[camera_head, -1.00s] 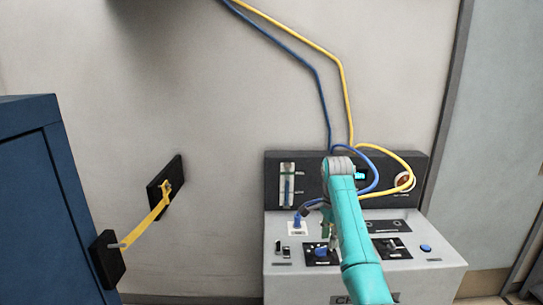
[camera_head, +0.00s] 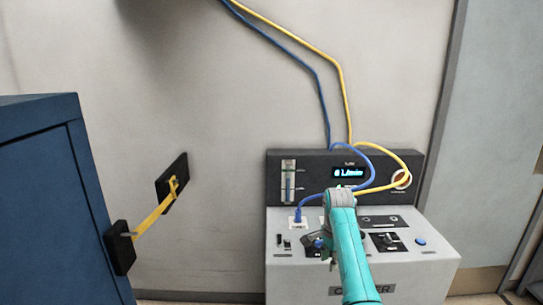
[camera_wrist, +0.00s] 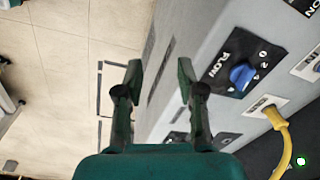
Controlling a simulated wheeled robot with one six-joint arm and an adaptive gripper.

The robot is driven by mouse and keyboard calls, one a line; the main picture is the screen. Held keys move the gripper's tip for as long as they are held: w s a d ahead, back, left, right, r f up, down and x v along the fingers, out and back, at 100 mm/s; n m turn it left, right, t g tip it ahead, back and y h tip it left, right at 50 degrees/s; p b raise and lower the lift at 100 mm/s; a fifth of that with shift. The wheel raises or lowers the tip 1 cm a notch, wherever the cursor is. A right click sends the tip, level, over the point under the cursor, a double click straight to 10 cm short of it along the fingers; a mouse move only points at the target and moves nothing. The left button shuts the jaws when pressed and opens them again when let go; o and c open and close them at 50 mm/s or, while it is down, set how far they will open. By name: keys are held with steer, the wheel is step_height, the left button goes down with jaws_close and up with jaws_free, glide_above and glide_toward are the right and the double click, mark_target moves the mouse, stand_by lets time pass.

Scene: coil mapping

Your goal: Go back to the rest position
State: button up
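My gripper (camera_wrist: 159,72) is open and empty in the wrist view, its two dark fingers apart. It hangs beside the grey chiller box (camera_wrist: 200,60), over the edge between box and floor. A blue FLOW knob (camera_wrist: 242,76) on a black plate is to the right of the fingers, apart from them. In the head view my teal arm reaches over the front of the chiller (camera_head: 420,262), and the gripper end is partly hidden by the arm. The chiller's display (camera_head: 348,172) is lit blue and shows a reading in L/min.
A blue hose (camera_head: 318,198) and a yellow hose (camera_head: 347,95) run from the upper wall to the chiller. A blue cabinet (camera_head: 50,200) stands at left. A yellow strap (camera_head: 155,215) joins two black plates near it. Tiled floor (camera_wrist: 50,80) lies left of the box.

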steer(key=s+f+n+t, duration=0.2)
steer(key=s+f, duration=0.3)
steer(key=f, duration=0.6)
steer(key=s+f+n+t, duration=0.1)
steer(key=s+f, duration=0.4)
steer(key=f, duration=0.7)
steer(key=s+f+n+t, duration=0.2)
steer(key=s+f, duration=0.3)
steer(key=s, duration=0.5)
steer(key=s+f+n+t, duration=0.2)
steer(key=s+f, duration=0.3)
steer(key=s, duration=0.5)
steer(key=s+r+n+t, duration=0.2)
steer(key=s+r, duration=0.2)
steer(key=s, duration=0.6)
steer(key=s+r+n+t, duration=0.1)
steer(key=s+r, duration=0.2)
steer(key=s, duration=0.8)
steer(key=s+r+n+t, duration=0.2)
steer(key=s+r, duration=0.5)
steer(key=r, duration=0.4)
steer(key=s+r+n+t, duration=0.1)
steer(key=s+r+t, duration=0.1)
steer(key=s+r, duration=0.6)
step_height(320, 180, up, 3)
steer(key=shift+d+r+n, duration=0.1)
steer(key=shift+d+n, duration=0.05)
steer(key=shift+n, duration=0.25)
